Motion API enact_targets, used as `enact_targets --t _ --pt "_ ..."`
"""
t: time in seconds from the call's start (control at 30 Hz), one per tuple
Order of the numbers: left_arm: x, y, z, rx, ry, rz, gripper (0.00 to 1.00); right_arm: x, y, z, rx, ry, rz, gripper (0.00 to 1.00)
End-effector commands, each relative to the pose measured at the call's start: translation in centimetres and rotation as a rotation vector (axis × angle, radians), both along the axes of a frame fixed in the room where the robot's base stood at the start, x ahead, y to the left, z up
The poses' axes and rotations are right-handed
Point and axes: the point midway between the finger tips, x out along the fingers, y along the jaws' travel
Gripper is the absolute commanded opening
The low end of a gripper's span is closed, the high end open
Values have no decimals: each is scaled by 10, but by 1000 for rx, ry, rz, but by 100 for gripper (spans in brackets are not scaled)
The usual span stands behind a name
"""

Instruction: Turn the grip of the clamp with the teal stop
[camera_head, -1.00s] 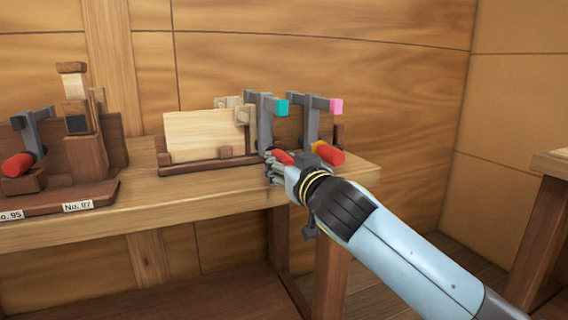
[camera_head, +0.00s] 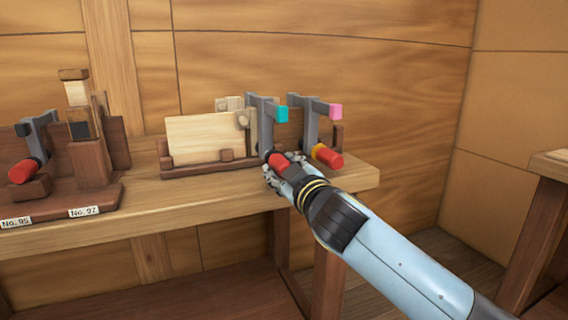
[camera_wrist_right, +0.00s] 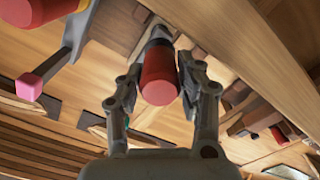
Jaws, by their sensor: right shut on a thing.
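The clamp with the teal stop (camera_head: 281,114) is a grey upright frame (camera_head: 265,128) at the right of the bench. Its red grip (camera_head: 279,161) points toward me, with a dark collar behind it. My right gripper (camera_head: 277,173) is at this grip. In the right wrist view the red grip (camera_wrist_right: 161,78) sits between the two fingers of my right gripper (camera_wrist_right: 160,92), which is shut on it. The fingers partly hide the grip in the head view. My left gripper is in neither view.
A second clamp with a pink stop (camera_head: 335,111) and a red grip (camera_head: 328,157) with a yellow collar stands close at the right. A pale board (camera_head: 205,138) in a dark rack is at the left. Another clamp's red grip (camera_head: 23,170) is at far left.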

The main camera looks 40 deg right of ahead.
Motion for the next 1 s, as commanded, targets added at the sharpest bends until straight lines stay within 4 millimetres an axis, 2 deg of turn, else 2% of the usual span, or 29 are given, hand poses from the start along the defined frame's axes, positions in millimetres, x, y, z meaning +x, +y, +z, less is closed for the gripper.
enact_targets --t 0.4,0.93,0.97,1.0 --pt "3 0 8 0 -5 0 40 0 0 1 -181 42 -4 4" --pt "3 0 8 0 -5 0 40 1 0 1 -207 47 -4 4" --pt "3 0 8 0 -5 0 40 1 0 1 -207 47 -4 38" --pt "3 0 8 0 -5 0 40 1 0 1 -207 47 -4 43"
